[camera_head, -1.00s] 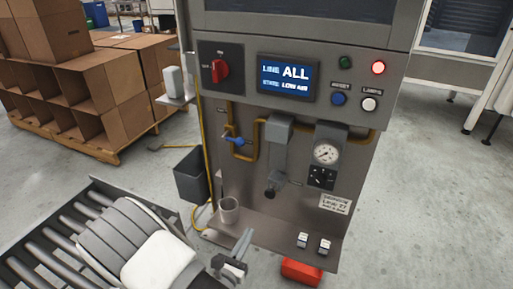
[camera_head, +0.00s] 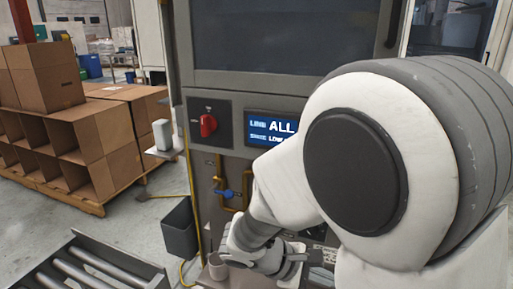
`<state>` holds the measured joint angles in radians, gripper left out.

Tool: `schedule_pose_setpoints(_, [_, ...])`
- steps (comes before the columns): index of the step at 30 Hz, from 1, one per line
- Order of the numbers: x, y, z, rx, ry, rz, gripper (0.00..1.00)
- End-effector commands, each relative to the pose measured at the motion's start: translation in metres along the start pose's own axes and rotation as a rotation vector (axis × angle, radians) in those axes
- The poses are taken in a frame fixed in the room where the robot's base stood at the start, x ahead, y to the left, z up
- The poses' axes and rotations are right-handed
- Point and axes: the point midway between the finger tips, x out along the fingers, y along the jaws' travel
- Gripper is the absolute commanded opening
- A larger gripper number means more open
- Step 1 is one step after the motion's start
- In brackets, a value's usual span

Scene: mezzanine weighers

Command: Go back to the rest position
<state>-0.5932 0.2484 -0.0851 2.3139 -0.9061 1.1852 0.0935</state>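My arm fills the right half of the view, in front of the machine. My gripper (camera_head: 302,257) is low in the middle, in front of the machine's lower panel, pointing right. It is small and partly merged with things behind it, so I cannot tell whether its fingers are open or shut. I see nothing clearly held. The red rotary switch (camera_head: 208,125) and the blue display (camera_head: 266,127) are on the machine front. The display's right part is hidden by my arm. The buttons and most of the gauge area are hidden too.
A roller conveyor (camera_head: 70,272) is at the lower left. A grey bin (camera_head: 179,228) stands beside the machine, and a grey cup (camera_head: 217,266) is on its low shelf. Cardboard boxes (camera_head: 45,75) sit on a pallet at the left. Floor is clear between pallet and conveyor.

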Motion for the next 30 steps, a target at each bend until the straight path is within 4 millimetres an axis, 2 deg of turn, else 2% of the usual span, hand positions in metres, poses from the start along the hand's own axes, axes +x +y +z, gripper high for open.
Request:
schedule_pose_setpoints(3, [-0.004,-0.005,0.026,0.158,0.075,-0.133,0.00])
schedule_pose_setpoints(9, [-0.017,-0.017,0.058,0.417,0.216,-0.329,0.00])
schedule_pose_setpoints(19, [-0.055,-0.024,0.096,0.847,0.492,-0.553,0.00])
schedule_pose_setpoints(29, [-0.095,-0.018,0.123,1.179,0.750,-0.638,0.00])
schedule_pose_setpoints(30, [-0.103,-0.012,0.130,1.195,0.764,-0.643,0.00])
